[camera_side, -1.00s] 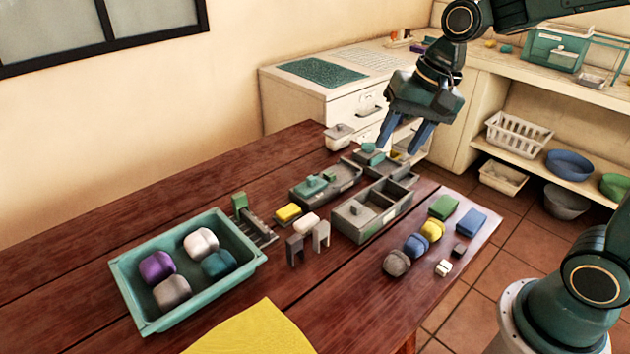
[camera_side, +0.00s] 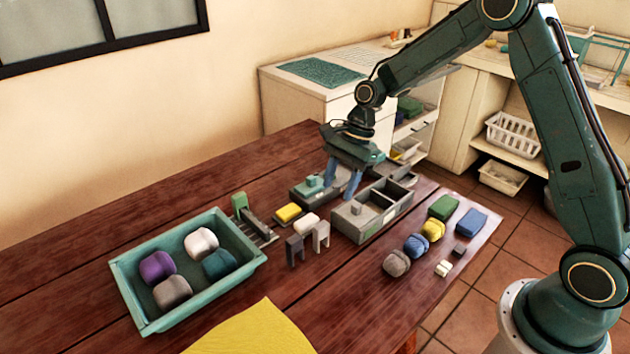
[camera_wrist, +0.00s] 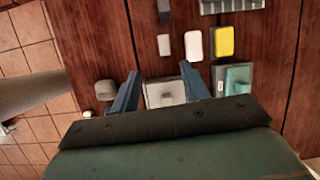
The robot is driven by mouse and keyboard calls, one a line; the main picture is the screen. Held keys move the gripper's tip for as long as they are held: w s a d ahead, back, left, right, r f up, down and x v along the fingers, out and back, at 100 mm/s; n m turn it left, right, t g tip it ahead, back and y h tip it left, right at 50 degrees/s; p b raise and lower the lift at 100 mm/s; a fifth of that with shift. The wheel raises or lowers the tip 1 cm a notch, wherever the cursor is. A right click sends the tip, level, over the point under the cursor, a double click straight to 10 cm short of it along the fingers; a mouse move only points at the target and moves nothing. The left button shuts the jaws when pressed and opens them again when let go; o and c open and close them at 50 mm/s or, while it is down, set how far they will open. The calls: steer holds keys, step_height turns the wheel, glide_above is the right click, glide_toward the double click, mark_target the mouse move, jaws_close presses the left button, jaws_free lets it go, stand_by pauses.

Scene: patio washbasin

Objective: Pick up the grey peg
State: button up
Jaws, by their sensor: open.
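Two grey upright two-legged pieces stand on the table in the side view, a darker one (camera_side: 295,251) and a lighter one (camera_side: 321,236). A grey knob-like piece (camera_side: 357,209) is in the near grey divided box (camera_side: 372,228). I cannot tell which of these is the grey peg. My gripper (camera_side: 341,192) is above the grey boxes, open and empty, its blue fingers pointing down. In the wrist view my open fingers (camera_wrist: 160,72) straddle the view of a grey box (camera_wrist: 165,104). Both standing pieces seem to lie beyond the fingertips there.
A second grey box with a teal piece (camera_side: 312,184) lies left of my gripper. A yellow sponge (camera_side: 288,212) and white block (camera_side: 306,223) lie nearby. A teal tray (camera_side: 145,320) holds several rounded lumps. Several coloured blocks lie right.

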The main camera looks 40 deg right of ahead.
mark_target(319, 237)
steer(key=shift+m, duration=0.4)
steer(key=x, duration=1)
steer(key=shift+w+d+f, duration=0.2)
steer(key=shift+w+d, duration=0.05)
steer(key=shift+a+f, duration=0.1)
steer(key=shift+f, duration=0.1)
steer(key=shift+x, duration=2.55)
steer(key=shift+w, duration=0.15)
jaws_close()
